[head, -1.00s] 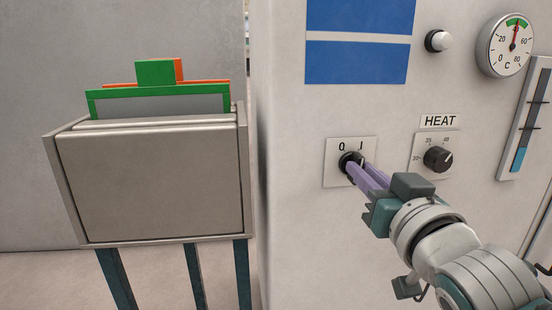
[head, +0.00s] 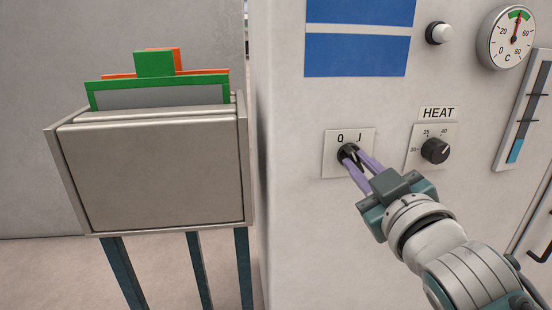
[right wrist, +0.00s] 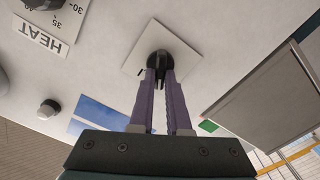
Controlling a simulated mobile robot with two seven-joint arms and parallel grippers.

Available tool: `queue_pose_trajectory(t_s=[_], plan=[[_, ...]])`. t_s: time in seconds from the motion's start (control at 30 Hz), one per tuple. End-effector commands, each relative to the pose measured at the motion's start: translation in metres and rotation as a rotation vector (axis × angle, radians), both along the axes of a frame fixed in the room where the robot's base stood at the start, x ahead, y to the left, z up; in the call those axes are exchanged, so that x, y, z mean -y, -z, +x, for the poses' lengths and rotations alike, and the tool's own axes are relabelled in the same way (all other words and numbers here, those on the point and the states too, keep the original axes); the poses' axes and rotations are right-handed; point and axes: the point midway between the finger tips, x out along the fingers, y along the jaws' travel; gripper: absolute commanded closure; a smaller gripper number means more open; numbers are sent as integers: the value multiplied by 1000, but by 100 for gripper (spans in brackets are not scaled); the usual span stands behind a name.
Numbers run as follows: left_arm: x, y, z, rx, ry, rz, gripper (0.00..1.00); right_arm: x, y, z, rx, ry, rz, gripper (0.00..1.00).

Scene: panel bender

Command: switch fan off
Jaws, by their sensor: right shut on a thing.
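The fan switch is a black rotary knob (head: 347,153) on a white plate (head: 330,167) marked 0 and I, on the front of the pale cabinet. My right gripper (head: 357,160) is at this knob, with its purple fingers on either side of the knob's grip and shut on it. In the right wrist view the knob (right wrist: 168,62) shows between the fingertips (right wrist: 160,82). Where the knob points is hard to tell behind the fingers. My left gripper is not in view.
To the right are the HEAT knob (head: 435,150), a dial gauge (head: 506,38) and a blue level strip (head: 521,110). A white button (head: 439,33) sits above. A metal bin (head: 150,170) holding green and orange-framed panels stands to the left.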

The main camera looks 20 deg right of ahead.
Motion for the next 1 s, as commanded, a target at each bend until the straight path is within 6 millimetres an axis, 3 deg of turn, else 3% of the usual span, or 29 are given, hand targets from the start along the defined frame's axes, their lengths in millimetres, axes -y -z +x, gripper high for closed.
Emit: queue_pose_trajectory(t_s=[0.43, 0.47, 0.7, 1.0], plan=[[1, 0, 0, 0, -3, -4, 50, 0, 0, 0, -3, 0, -13, 100], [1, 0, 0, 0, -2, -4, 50, 0, 0, 0, -3, 0, -13, 82], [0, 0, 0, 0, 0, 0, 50, 0, 0, 0, -3, 0, -11, 55], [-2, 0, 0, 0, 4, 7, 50, 0, 0, 0, -2, 0, -10, 55]])
